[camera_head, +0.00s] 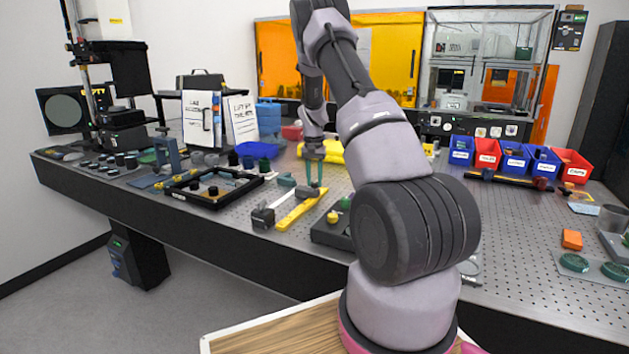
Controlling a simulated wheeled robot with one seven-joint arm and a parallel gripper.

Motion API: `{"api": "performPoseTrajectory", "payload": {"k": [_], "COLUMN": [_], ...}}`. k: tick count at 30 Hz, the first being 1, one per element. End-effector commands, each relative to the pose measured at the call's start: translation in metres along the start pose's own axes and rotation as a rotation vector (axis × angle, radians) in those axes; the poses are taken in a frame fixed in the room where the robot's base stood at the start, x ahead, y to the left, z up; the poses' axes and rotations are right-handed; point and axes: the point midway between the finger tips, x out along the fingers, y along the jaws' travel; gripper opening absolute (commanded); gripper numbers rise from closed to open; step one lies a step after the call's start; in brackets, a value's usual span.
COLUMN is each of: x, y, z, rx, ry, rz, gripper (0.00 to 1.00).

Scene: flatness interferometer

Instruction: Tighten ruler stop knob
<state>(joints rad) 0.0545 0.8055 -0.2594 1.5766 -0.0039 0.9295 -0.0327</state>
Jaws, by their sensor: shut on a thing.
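The yellow ruler (299,212) lies slantwise on the perforated metal table, beside a pale strip with a dark block (263,216) at its near end. My gripper (314,184) points down over the far part of the ruler. Its teal fingers are close together and shut on the small ruler stop knob. The knob is mostly hidden between the fingertips, and its turn cannot be made out. A dark green block (304,193) stands just left of the fingertips.
A black tray (213,201) with small parts lies left of the ruler. A dark box with yellow and green knobs (332,232) stands to its right, partly behind my arm. Labelled bins (487,156) line the back right.

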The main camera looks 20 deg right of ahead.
Motion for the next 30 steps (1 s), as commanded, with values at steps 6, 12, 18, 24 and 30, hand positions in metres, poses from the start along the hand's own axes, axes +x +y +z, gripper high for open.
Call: {"api": "performPoseTrajectory", "payload": {"k": [6, 12, 18, 24, 30], "x": [-0.0011, -0.0011, -0.0011, -0.0012, -0.0006], "y": [-0.0004, -0.0004, -0.0005, -0.0005, -0.0003], "z": [-0.0009, -0.0009, -0.0009, -0.0008, -0.0005], "rx": [0.073, 0.098, 0.101, 0.1, 0.1], "ry": [0.002, 0.001, 0.001, 0.001, 0.0], "rz": [-0.001, -0.001, -0.001, -0.001, -0.001], "gripper": [0.0, 0.0, 0.0, 0.46, 0.64]}}
